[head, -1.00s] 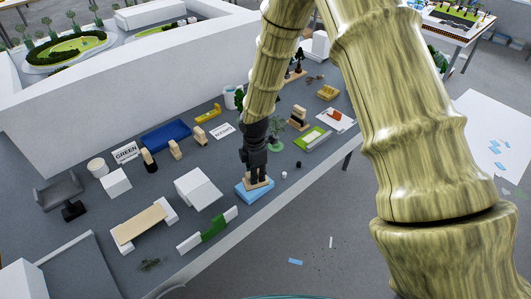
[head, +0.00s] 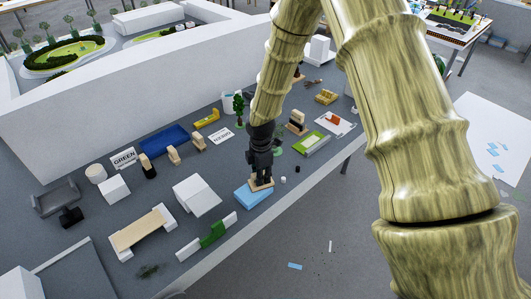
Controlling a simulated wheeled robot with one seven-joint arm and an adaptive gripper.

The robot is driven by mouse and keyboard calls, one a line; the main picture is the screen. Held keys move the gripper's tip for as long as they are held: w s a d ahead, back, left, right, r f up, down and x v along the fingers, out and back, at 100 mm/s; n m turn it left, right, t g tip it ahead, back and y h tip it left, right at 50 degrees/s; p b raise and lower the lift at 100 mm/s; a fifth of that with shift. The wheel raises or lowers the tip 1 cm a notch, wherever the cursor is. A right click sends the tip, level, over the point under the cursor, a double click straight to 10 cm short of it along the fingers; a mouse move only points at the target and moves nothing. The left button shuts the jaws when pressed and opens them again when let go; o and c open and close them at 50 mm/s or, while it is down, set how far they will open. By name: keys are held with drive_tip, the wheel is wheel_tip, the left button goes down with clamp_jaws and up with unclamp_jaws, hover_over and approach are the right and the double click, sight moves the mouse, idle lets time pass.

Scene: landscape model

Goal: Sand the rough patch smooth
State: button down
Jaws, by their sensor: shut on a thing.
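A light blue slab (head: 252,196) lies flat on the grey table near its front edge. My gripper (head: 261,176) points down over the slab's right part and is shut on a small tan block (head: 262,185). The block appears to rest on the slab's top, but I cannot be sure that it touches. The gripper and block hide part of the slab. I cannot make out a rough patch on the bare part.
A white block (head: 197,196) and a green-and-white piece (head: 210,233) stand left of the slab. A green tray (head: 311,144) and a small dark item (head: 297,168) lie to the right. A tan plank (head: 140,230) bridges white blocks at lower left.

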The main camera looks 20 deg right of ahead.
drive_tip(key=shift+w+d, duration=0.3)
drive_tip(key=shift+d, duration=0.5)
wheel_tip(320, 180, up, 3)
drive_tip(key=shift+w+r+p, duration=0.1)
drive_tip(key=shift+w+p, duration=0.05)
drive_tip(key=shift+p, duration=0.7)
drive_tip(key=shift+s+r+p, duration=0.2)
drive_tip(key=shift+r+p, duration=0.35)
drive_tip(key=shift+r, duration=0.2)
wheel_tip(320, 180, up, 2)
drive_tip(key=shift+w+p, duration=0.15)
drive_tip(key=shift+p, duration=0.7)
drive_tip(key=shift+r+p, duration=0.6)
drive_tip(key=shift+r, duration=0.35)
